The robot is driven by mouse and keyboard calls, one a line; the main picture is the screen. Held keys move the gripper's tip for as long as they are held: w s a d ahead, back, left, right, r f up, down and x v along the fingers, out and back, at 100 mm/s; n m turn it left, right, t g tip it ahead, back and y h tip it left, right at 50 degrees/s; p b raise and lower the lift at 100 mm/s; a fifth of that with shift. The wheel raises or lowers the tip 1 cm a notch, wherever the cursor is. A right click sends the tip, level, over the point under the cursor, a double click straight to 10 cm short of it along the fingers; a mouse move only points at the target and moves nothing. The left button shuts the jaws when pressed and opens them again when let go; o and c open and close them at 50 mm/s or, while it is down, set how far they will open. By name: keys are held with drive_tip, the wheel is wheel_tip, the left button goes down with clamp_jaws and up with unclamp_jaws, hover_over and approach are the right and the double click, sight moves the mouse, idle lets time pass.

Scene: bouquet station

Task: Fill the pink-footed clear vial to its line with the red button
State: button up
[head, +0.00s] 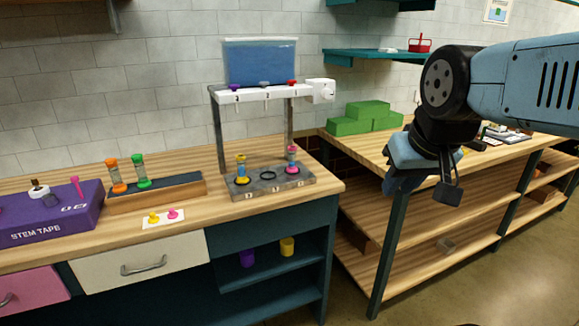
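The pink-footed vial (292,160) stands upright at the right place of the grey tray (308,182), under the right end of the dispenser. Its top also looks pink; its fill line and liquid level are too small to make out. The red button (291,83) sits on top of the white dispenser bar (262,94), at its right, below the blue water tank (261,63). My gripper (424,190) hangs to the right of the station, well apart from button and vial, with its two fingers spread and nothing seen between them.
A yellow-footed vial (241,169) stands at the tray's left place; the middle ring (268,174) is empty. Purple (233,87) and grey (264,84) buttons sit left of the red one. A white box (321,91) juts from the bar's right end. Green blocks (349,126) lie behind.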

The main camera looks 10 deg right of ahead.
clamp_jaws()
idle(1.1)
